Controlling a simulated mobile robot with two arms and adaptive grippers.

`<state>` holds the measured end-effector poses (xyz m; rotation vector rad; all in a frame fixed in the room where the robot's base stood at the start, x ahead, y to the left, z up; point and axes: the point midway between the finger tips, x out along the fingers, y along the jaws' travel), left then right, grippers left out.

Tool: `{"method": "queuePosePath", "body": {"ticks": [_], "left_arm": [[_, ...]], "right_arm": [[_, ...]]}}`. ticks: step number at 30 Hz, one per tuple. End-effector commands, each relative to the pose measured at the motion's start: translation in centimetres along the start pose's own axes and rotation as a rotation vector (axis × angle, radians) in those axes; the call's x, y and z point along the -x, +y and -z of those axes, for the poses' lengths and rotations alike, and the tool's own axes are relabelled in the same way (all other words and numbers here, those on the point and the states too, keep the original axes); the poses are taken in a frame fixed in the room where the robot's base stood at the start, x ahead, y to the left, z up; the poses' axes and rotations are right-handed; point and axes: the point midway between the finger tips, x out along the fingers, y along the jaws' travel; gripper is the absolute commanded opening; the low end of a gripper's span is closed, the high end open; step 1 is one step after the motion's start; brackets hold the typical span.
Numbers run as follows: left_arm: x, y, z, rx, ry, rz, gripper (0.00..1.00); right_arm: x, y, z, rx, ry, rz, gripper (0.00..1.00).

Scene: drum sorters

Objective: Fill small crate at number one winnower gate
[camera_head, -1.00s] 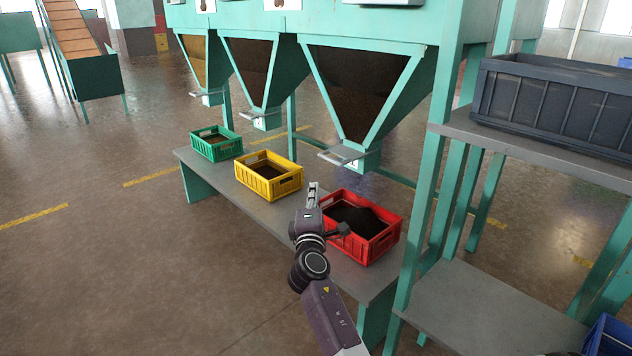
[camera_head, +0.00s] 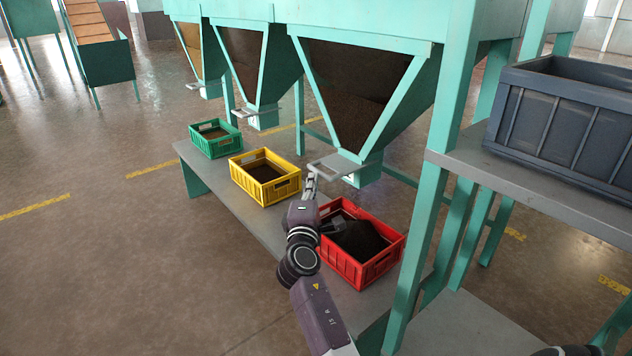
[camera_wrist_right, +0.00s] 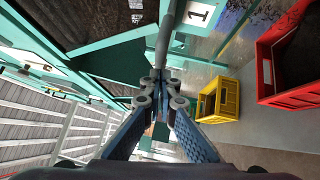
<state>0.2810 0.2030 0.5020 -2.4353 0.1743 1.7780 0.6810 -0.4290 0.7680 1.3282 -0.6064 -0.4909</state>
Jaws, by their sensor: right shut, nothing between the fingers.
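The number one gate (camera_head: 345,165) is at the bottom of the nearest hopper, with a flat grey handle sticking out; its "1" label (camera_wrist_right: 200,14) shows in the right wrist view. My right gripper (camera_head: 310,182) is shut and empty, its fingertips close below the handle's outer end. In the right wrist view a grey bar (camera_wrist_right: 166,38) runs up from just beyond the shut fingertips (camera_wrist_right: 160,78); I cannot tell if they touch. A small red crate (camera_head: 362,268) stands below the gate, holding dark material (camera_head: 360,238). My left gripper is not in view.
A yellow crate (camera_head: 265,192) and a green crate (camera_head: 216,150), both with material inside, share the grey bench (camera_head: 238,222) under the other hoppers. A teal post (camera_head: 432,215) and a shelf with a large dark-grey crate (camera_head: 570,128) stand at right.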

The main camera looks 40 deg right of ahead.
Motion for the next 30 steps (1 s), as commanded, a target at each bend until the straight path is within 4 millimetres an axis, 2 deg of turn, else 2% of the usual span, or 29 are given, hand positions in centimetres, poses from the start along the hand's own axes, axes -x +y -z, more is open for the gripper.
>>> {"method": "queuePosePath", "body": {"ticks": [10,19,30], "left_arm": [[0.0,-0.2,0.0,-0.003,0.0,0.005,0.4],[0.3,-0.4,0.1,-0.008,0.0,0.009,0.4],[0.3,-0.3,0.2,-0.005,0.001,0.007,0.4]], "right_arm": [[-0.2,-0.1,-0.3,0.001,-0.001,0.0,0.0],[-3.5,-0.8,-3.4,0.002,-0.002,-0.001,0.0],[-3.8,-0.8,-3.9,0.001,-0.007,-0.002,0.0]]}}
